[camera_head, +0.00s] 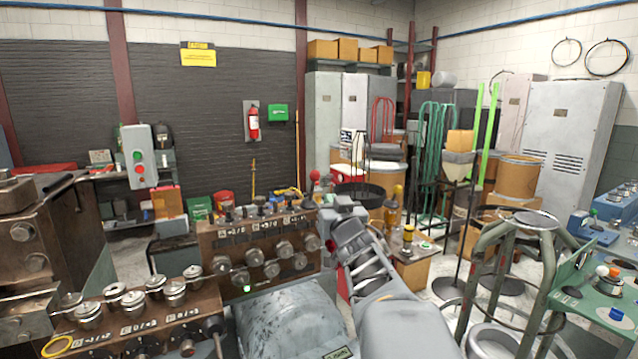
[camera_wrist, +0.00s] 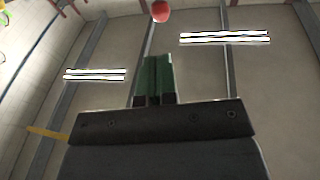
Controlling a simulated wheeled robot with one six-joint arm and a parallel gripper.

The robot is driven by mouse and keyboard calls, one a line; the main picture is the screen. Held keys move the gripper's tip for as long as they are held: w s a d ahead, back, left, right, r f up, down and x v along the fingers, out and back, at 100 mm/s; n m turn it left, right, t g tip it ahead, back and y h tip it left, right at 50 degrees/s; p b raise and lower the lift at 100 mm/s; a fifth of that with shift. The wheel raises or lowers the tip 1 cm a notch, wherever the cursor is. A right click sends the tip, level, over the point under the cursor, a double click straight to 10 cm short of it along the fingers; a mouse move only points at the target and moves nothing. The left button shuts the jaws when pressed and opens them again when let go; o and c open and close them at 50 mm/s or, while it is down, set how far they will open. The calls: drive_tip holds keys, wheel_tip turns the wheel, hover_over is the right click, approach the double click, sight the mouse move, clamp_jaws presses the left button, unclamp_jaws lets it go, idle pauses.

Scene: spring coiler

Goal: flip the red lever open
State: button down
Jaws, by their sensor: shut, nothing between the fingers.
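A red ball knob (camera_head: 315,175), which looks like the red lever's end, shows in the head view just above and left of my arm's end. A red ball (camera_wrist: 161,11) also shows at the top of the wrist view, past my fingertips and apart from them in the picture. The lever's shaft and pivot are not clear in either view. My gripper (camera_wrist: 155,58) is shut and empty, its two green fingers side by side, pointing toward the red ball. In the head view my wrist is near the machine's right end; the fingers are hard to make out.
A brown machine block (camera_head: 215,247) with several metal rollers stands left of my arm. A second roller block (camera_head: 125,325) is nearer. A yellow-knobbed post (camera_head: 397,191) and a green metal frame (camera_head: 548,265) stand to the right. The wrist view faces ceiling lights (camera_wrist: 225,38).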

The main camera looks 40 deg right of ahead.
sight(316, 178)
drive_tip(key=p+x, duration=0.2)
drive_tip(key=x, duration=0.8)
drive_tip(key=shift+w+d, duration=0.1)
drive_tip(key=shift+w, duration=0.2)
drive_tip(key=shift+r, duration=0.15)
